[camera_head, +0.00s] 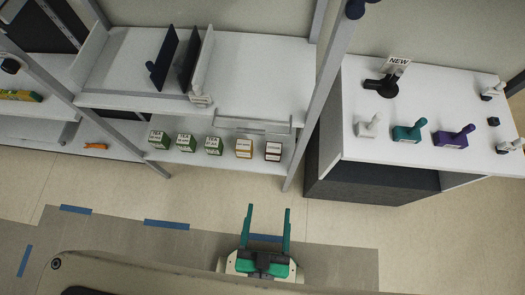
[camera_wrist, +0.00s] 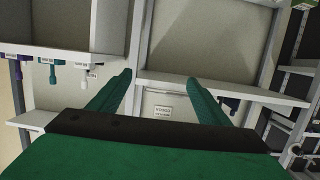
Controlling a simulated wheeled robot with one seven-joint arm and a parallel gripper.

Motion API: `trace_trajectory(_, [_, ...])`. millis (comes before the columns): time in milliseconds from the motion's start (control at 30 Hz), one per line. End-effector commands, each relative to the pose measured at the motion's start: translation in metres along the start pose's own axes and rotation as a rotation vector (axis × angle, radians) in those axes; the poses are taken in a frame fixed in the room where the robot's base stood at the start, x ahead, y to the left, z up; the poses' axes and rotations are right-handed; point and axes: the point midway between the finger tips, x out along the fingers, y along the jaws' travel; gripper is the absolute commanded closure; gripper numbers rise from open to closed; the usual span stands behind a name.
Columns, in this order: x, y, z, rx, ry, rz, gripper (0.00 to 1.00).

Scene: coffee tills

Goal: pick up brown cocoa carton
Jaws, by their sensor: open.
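A small carton with a dark brown and white face (camera_head: 273,151) stands at the right end of a row on the lower white shelf in the head view; it looks like the brown cocoa carton, though its print is too small to read. My gripper (camera_head: 268,208) is open and empty in front of that shelf, apart from the carton. Its two teal fingers also show in the wrist view (camera_wrist: 160,78), spread apart with nothing between them. I cannot make out the brown carton in the wrist view.
An orange-brown carton (camera_head: 244,148) stands just left of it, then several green cartons (camera_head: 186,143). A shelf upright (camera_head: 300,150) rises at the right. A white counter (camera_head: 425,110) with coloured handled items is further right. Floor in front is clear.

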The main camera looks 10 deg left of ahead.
Motion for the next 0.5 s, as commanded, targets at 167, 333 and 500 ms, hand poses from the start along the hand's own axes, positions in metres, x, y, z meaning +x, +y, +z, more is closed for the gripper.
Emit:
trace_trajectory(167, [0.031, -0.007, 0.047, 0.012, 0.000, 0.016, 0.20])
trace_trajectory(333, [0.082, -0.015, 0.107, 0.026, -0.003, 0.028, 0.20])
trace_trajectory(500, [0.141, -0.021, 0.159, 0.032, -0.009, 0.030, 0.20])
